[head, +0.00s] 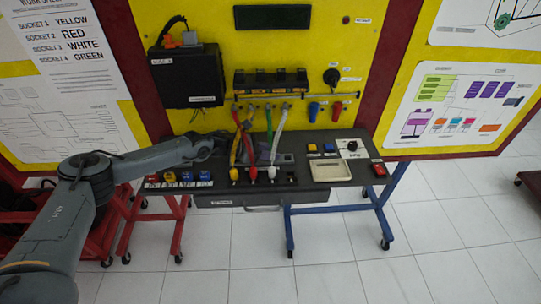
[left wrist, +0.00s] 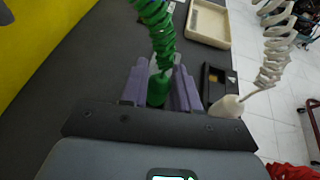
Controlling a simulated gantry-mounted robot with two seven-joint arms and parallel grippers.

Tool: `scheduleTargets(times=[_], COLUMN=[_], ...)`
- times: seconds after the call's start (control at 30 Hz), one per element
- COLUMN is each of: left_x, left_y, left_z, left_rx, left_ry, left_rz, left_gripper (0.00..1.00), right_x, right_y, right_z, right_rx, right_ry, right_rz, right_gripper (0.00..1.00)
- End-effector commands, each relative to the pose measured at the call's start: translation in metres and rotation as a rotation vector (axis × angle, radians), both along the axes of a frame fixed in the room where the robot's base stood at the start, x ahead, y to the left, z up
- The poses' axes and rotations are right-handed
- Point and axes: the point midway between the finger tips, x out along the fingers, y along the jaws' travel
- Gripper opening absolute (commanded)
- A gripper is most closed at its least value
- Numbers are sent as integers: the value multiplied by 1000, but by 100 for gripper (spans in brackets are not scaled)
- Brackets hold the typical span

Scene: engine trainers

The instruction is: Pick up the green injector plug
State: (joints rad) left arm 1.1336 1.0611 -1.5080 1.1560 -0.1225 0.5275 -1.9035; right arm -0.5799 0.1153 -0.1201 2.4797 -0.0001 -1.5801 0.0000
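The green injector plug (left wrist: 158,90) hangs from a coiled green cable (left wrist: 157,30). It sits between the two purple fingers of my left gripper (left wrist: 160,88), which press close on both sides of it. In the head view my left gripper (head: 264,156) is over the dark bench top, at the lower end of the green cable (head: 268,122); the plug itself is hard to make out there. The plug's lower end is hidden by the gripper in the wrist view. My right gripper is not in view.
The white plug (left wrist: 226,106) stands close to the right of my left gripper. Yellow (head: 234,174) and red (head: 253,174) plugs are at the bench's front edge, beside a dark socket (head: 291,178). A beige tray (head: 329,171) lies to the right.

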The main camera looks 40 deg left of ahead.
Motion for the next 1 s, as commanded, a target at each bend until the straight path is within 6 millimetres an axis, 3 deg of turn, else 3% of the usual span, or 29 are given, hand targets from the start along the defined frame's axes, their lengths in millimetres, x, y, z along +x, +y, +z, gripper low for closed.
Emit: scheduleTargets(times=[0.03, 0.17, 0.57, 0.77, 0.9, 1.0], left_x=[0, 0, 0, 0, 0, -1], left_y=[0, 0, 1, 0, 1, -18], left_z=[0, 0, 4, 21, 43, 52], left_rx=[0, 1, 0, 0, 0, -1], left_ry=[0, 1, -1, -1, -4, 0], left_rz=[0, 0, 1, 0, 1, -4], left_gripper=[19, 0, 0, 0, 0, 0], right_x=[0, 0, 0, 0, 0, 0], right_y=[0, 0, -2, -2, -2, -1], right_z=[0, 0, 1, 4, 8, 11], right_rx=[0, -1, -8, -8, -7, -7], right_ry=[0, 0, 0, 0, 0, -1], right_rz=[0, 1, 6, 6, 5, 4], right_gripper=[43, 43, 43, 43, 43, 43])
